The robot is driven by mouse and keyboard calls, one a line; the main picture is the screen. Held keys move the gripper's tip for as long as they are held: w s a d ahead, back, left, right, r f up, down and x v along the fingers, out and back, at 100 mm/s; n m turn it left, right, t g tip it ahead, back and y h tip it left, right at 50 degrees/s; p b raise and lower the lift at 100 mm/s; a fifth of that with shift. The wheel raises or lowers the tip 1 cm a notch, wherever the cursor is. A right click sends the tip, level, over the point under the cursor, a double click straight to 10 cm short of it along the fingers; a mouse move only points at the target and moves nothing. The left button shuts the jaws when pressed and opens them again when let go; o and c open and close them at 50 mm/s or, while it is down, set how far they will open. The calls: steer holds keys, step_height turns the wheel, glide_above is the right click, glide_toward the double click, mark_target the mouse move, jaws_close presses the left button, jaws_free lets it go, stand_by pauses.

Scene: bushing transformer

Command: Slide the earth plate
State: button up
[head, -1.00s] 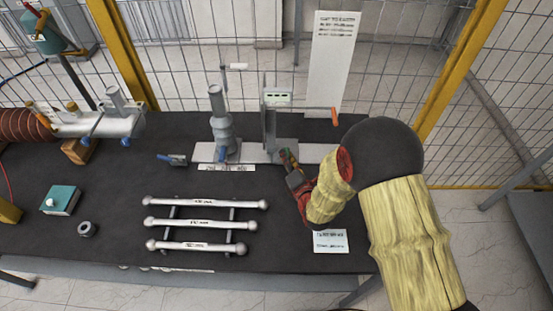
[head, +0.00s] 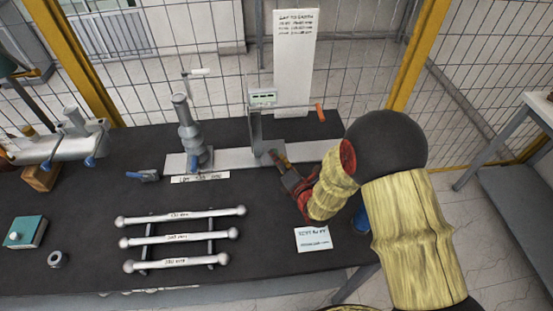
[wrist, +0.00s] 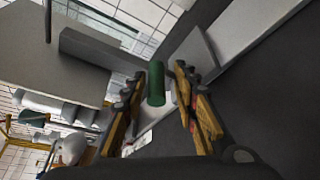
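The earth plate, as I take it, is the upright grey plate (head: 256,127) with a small green-marked box on top. It stands on a pale flat rail (head: 233,158) on the dark table. My gripper (head: 278,157) is at its foot on the right side. In the wrist view a green cylindrical handle (wrist: 156,84) shows between my two fingers (wrist: 160,78). The fingers are apart, with a visible gap on the right of the handle; I cannot tell whether the left one touches it. The large grey plate face (wrist: 50,45) fills the upper left there.
A grey insulator column (head: 188,130) stands on the rail's left part. An orange-ended rod (head: 320,112) sticks out right above my gripper. Silver rods (head: 180,238) lie on a rack in front. A white card (head: 313,239) lies near my forearm. The rail right of the plate looks clear.

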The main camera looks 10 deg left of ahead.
steer(key=shift+o, duration=0.4)
steer(key=shift+a, duration=0.1)
steer(key=shift+s, duration=0.2)
steer(key=v, duration=1.1)
steer(key=shift+s+d, duration=0.2)
steer(key=shift+d, duration=0.15)
steer(key=shift+r, duration=0.1)
